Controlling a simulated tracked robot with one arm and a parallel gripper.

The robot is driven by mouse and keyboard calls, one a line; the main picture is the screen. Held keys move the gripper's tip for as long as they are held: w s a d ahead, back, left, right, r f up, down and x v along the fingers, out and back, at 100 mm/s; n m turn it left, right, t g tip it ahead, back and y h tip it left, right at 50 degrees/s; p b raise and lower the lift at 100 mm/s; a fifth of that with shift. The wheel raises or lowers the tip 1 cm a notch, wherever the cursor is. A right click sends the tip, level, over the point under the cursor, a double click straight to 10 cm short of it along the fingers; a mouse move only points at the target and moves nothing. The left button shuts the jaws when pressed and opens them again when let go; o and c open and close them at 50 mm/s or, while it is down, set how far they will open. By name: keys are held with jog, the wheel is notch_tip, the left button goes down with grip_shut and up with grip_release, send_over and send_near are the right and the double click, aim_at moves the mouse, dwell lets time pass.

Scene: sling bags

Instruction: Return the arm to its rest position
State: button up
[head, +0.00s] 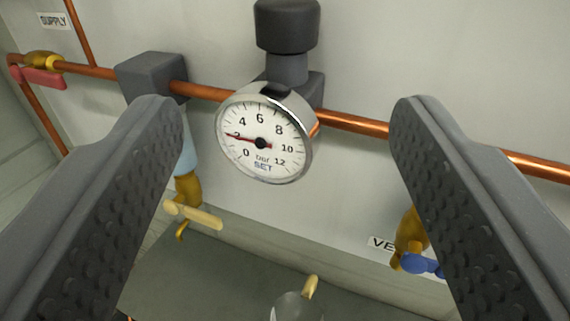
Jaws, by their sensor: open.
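My gripper (290,135) is open in the head view. Its two dark, studded fingers stand wide apart at the left and right. Nothing is held between them. A round pressure gauge (262,140) with a white face shows in the gap between the fingers, beyond them. Its red needle points near 2. Above it is a dark grey cylindrical knob (287,26). The rest of my arm is not in view.
A copper pipe (355,123) crosses the pale wall, with a grey block (150,72) and red-handled valve (42,76) at left.

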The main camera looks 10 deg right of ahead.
jog(key=a+r+y+p, duration=0.1)
jog(key=a+r, duration=0.5)
jog(key=a, duration=0.6)
jog(key=a+r+n+g+y+p, duration=0.1)
jog(key=a+r+p, duration=0.2)
jog(key=a, duration=0.9)
jog(key=a+r+g+p, duration=0.1)
jog(key=a+r+p, duration=0.1)
jog(key=a+r, duration=0.6)
jog(key=a, duration=0.4)
jog(key=shift+s+a+r+n+y+p, duration=0.15)
jog(key=shift+s+r+n+y+p, duration=0.15)
jog(key=shift+s+n+y, duration=0.1)
jog(key=c, duration=0.5)
jog(key=shift+w, duration=0.1)
jog(key=shift+c, duration=0.2)
